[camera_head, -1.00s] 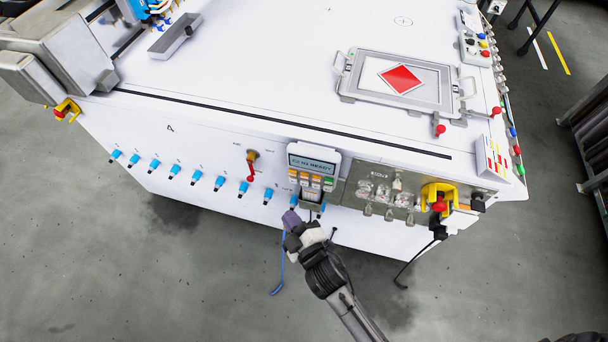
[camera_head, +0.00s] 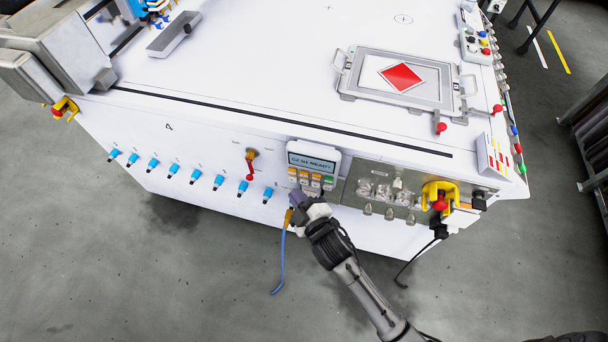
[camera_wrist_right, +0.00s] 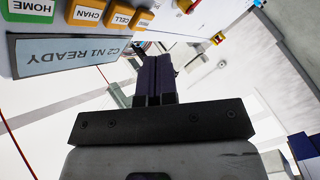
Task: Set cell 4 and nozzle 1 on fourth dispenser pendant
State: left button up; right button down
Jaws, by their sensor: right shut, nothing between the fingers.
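The white pendant (camera_head: 302,147) is fixed on the front panel of the white machine. Its display (camera_head: 312,161) reads C2 N1 READY, upside down in the right wrist view (camera_wrist_right: 70,52). Below the display are orange keys and a green HOME key (camera_wrist_right: 30,8). The wrist view also shows the orange CHAN key (camera_wrist_right: 88,12) and CELL key (camera_wrist_right: 119,17). My right gripper (camera_head: 297,199) is shut and empty, at the pendant's lower left. Its dark fingers (camera_wrist_right: 155,78) appear beside the pendant face; contact cannot be told. My left gripper is out of view.
A row of blue fittings (camera_head: 196,177) and a red-handled valve (camera_head: 251,166) lie left of the pendant. Right of it are a metal panel (camera_head: 350,195) and a red knob in a yellow guard (camera_head: 439,203). A blue cable (camera_head: 282,265) hangs below. Open floor lies in front.

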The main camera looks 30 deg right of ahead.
aim_at(304, 174)
jog(key=shift+w+d+p, duration=0.35)
jog(key=shift+w+d, duration=0.55)
jog(key=shift+w, duration=0.15)
dwell(0.4)
dwell(1.0)
jog(key=shift+w+d, duration=0.1)
jog(key=shift+w, duration=0.05)
jog(key=shift+w+d+p, duration=0.15)
jog(key=shift+d+p, duration=0.05)
jog(key=shift+p, duration=0.15)
dwell(0.3)
